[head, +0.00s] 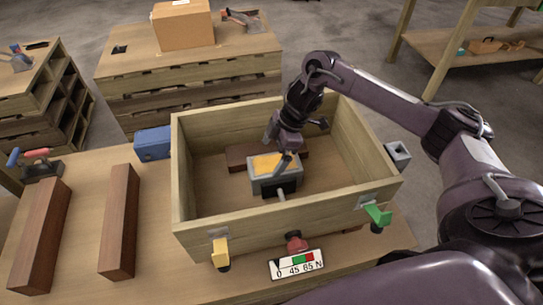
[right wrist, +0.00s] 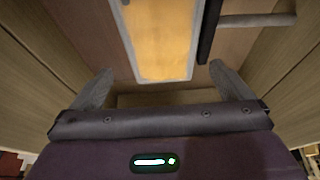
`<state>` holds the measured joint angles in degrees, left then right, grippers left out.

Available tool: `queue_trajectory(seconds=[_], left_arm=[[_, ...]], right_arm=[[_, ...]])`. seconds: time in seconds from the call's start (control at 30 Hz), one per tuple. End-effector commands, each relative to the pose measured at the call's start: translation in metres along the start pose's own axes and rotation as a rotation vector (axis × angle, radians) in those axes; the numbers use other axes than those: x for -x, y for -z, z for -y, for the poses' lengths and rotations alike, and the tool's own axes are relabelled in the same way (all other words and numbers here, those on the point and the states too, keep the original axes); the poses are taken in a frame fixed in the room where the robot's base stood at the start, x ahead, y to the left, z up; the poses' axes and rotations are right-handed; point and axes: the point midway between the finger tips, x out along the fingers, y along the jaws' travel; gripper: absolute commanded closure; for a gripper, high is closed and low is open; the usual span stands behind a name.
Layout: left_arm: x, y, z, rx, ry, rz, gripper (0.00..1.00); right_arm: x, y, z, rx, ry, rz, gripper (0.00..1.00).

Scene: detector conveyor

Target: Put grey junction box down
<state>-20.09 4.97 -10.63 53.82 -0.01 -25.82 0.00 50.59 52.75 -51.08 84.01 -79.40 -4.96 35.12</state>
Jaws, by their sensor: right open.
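The grey junction box (head: 272,184), with a yellow-orange top, sits inside the open wooden crate (head: 205,232), beside a dark brown block. In the right wrist view its yellow top (right wrist: 162,38) with a grey rim lies just beyond my fingers. My right gripper (head: 277,150) is inside the crate at the box's upper side. Its two fingers stand apart in the right wrist view (right wrist: 163,85), with no object clamped between them. Whether a finger touches the box, I cannot tell. A dark rod-like part is at the box's front right. My left gripper is not in view.
The crate walls surround my right gripper closely. Yellow (head: 220,252), red (head: 296,242) and green (head: 378,215) clamps or handles are at its front, near a force gauge (head: 297,265). Left are a blue box (head: 153,144) and two brown beams (head: 120,222). A grey hollow piece (head: 397,155) is right.

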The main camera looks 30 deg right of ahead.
Motion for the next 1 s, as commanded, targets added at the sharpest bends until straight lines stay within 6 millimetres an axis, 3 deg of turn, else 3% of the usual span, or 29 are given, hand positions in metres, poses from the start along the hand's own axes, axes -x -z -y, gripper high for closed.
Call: queue_trajectory(seconds=[0.23, 0.4, 0.6, 1.0], left_arm=[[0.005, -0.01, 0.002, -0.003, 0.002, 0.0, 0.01], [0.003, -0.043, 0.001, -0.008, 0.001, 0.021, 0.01], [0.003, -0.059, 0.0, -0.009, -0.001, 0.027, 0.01], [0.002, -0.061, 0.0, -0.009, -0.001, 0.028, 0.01]], right_arm=[[0.063, 0.001, -0.001, 0.002, -0.006, 0.002, 0.01], [0.092, 0.001, -0.001, 0.001, -0.004, 0.002, 0.01], [0.106, 0.001, 0.0, 0.0, -0.001, 0.0, 0.01], [0.106, 0.0, 0.0, 0.001, 0.0, 0.0, 0.01]])
